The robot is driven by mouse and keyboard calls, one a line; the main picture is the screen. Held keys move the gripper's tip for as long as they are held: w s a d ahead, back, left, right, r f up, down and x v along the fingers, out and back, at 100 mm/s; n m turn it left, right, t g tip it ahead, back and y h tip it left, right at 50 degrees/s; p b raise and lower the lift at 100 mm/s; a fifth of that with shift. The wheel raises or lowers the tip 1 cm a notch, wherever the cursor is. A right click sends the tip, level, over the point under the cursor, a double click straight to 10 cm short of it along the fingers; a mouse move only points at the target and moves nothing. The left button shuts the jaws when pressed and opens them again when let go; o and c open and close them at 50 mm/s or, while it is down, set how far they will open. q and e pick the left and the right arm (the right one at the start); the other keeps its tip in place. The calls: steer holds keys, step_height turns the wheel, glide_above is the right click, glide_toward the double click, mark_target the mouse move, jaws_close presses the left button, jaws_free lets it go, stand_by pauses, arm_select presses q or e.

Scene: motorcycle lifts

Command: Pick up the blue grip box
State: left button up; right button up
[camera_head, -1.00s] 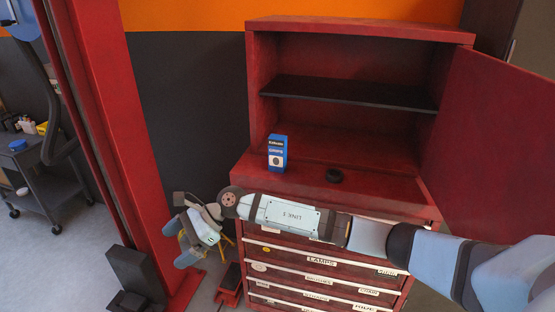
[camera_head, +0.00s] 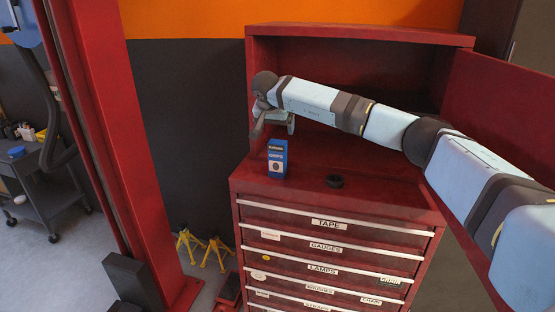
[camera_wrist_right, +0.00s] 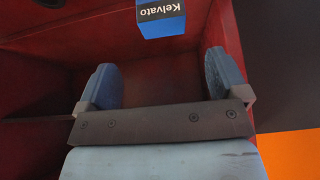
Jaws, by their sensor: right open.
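The blue grip box (camera_head: 277,160), blue with a black top band, stands upright on the red cabinet's top surface near its left front corner. In the right wrist view the blue box (camera_wrist_right: 161,22) shows at the top, beyond the fingertips and between their lines, with "Kelvato" lettering on its dark face. My right gripper (camera_head: 273,122) is above and just behind the box in the head view. Its two blue-padded fingers stand wide apart in the wrist view (camera_wrist_right: 162,78), with nothing between them. My left gripper is not in view.
The red cabinet (camera_head: 345,32) has an open door (camera_head: 504,110) at right; my right arm reaches across its opening. Labelled drawers (camera_head: 325,224) are below. A red post (camera_head: 118,140) stands at left, with yellow stands (camera_head: 213,254) on the floor.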

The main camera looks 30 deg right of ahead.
mark_target(277, 142)
steer(key=x, duration=0.3)
steer(key=shift+w+f, duration=0.1)
steer(key=shift+f, duration=0.15)
steer(key=shift+p+x, duration=0.85)
steer(key=shift+x, duration=1.95)
steer(key=shift+a, duration=0.2)
steer(key=shift+c, duration=0.4)
steer(key=c, duration=1.3)
steer(key=shift+o, duration=0.2)
steer(key=shift+r, duration=0.15)
